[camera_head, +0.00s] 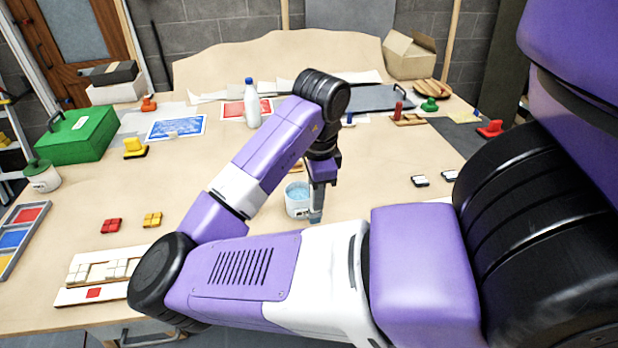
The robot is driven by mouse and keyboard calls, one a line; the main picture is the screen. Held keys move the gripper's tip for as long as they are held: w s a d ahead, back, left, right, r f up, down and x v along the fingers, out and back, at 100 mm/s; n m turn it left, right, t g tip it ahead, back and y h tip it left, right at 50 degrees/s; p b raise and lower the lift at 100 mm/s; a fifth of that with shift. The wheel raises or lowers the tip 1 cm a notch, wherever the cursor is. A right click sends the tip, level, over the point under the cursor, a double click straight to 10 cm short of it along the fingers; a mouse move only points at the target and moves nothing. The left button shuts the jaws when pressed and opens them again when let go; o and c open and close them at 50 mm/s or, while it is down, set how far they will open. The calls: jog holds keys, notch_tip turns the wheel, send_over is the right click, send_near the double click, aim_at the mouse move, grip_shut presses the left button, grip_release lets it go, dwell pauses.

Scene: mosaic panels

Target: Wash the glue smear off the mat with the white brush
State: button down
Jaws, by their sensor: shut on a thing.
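My gripper (317,200) points down over the middle of the table, just right of a white pot of blue water (297,199). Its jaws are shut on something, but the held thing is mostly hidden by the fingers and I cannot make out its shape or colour. I cannot pick out the white brush elsewhere for certain. A dark grey mat-like sheet (458,136) lies at the right of the table, partly behind my arm. I see no glue smear; my arm hides much of the near table.
A white bottle with a blue cap (252,105) stands behind my arm. A green box (76,135) and a white tub with a green lid (41,176) are at the left. Red tiles (111,225) and yellow tiles (152,219) lie on bare table, front left.

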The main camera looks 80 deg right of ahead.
aim_at(313, 213)
jog(key=shift+w+a+y, duration=0.2)
jog(key=shift+a+y, duration=0.1)
jog(key=shift+a, duration=0.25)
jog(key=shift+w+f, duration=0.1)
jog(key=shift+f, duration=0.05)
notch_tip(313, 213, down, 5)
jog(key=b, duration=0.5)
